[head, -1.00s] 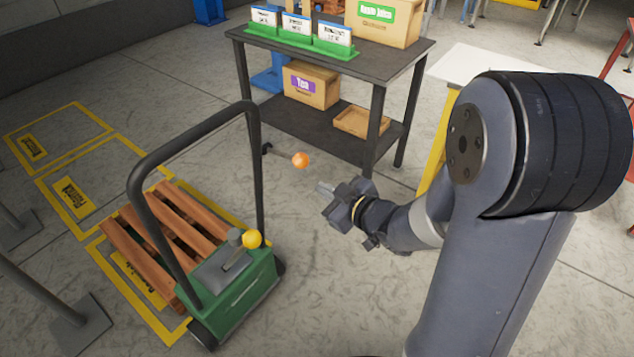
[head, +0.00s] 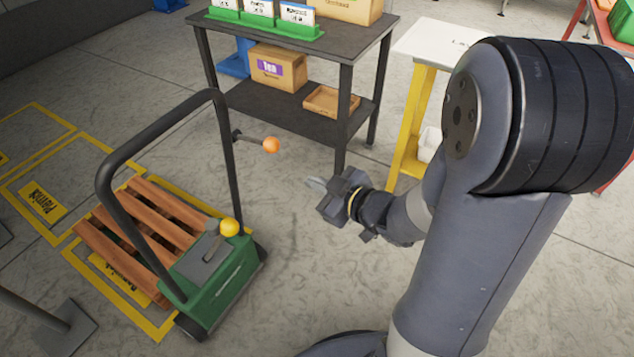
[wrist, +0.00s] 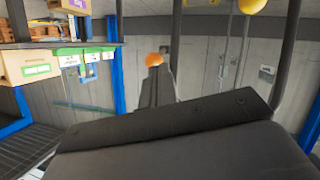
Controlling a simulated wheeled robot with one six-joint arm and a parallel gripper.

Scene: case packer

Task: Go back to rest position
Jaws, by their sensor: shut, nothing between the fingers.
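My gripper (head: 318,186) is shut and empty, held in the air in the middle of the head view. It is right of the green pallet jack (head: 226,286) and in front of the dark shelf table (head: 285,120). The orange knob also shows in the wrist view (wrist: 154,59), just beyond the dark gripper body. The fingertips are hard to make out in the wrist view.
The pallet jack has a tall black handle and a yellow knob (head: 229,227), with a wooden pallet (head: 135,262) behind it. A yellow-legged table (head: 405,125) stands at the back right. Grey floor between the jack and my arm is clear.

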